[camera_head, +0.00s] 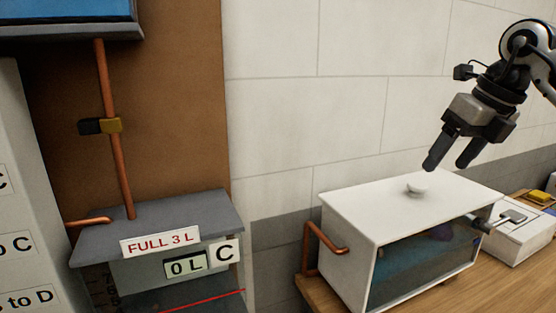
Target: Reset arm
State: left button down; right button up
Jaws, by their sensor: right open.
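My right gripper (452,157) is at the upper right, with its arm coming in from the right edge. Its two dark fingers point down and slightly left, and they are apart with nothing between them. It hangs above a white box (350,203) with a glass front, clear of its top. A small white knob (416,188) sits on the box top, below and left of the fingertips. My left gripper and arm are not in view.
A copper pipe (115,160) with a black and yellow valve (100,126) drops into a grey-topped tank (190,214) labelled "FULL 3 L", "0 L" and "C". A white device (520,236) and a yellow object (541,196) are at the right. The wall (300,100) behind is bare.

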jog(key=a+f+n+y, duration=0.1)
jog(key=a+f+y, duration=0.25)
jog(key=a, duration=0.55)
jog(key=a+f+n+y, duration=0.2)
jog(key=a+y, duration=0.2)
jog(key=a, duration=0.5)
jog(key=s+a+y, duration=0.2)
jog(key=a+y, duration=0.2)
jog(key=a, duration=0.1)
jog(key=n+t+h, duration=1.2)
jog(key=n+h, duration=0.2)
jog(key=n, duration=2.2)
send_near(361, 232)
notch_tip(361, 232, down, 7)
jog(key=d, duration=0.2)
jog(key=s+d+f+m+g, duration=0.1)
jog(key=s+f+m+g, duration=0.1)
jog(key=s+f+g, duration=0.75)
jog(key=s+d+f+m+g, duration=0.1)
jog(key=s+f+m+g, duration=0.2)
jog(key=s+f, duration=0.75)
jog(key=w+a+f+t+y, duration=0.2)
jog(key=a+f+t, duration=0.3)
jog(key=f+t, duration=0.1)
jog(key=shift+n+t, duration=0.4)
jog(key=shift+t, duration=0.05)
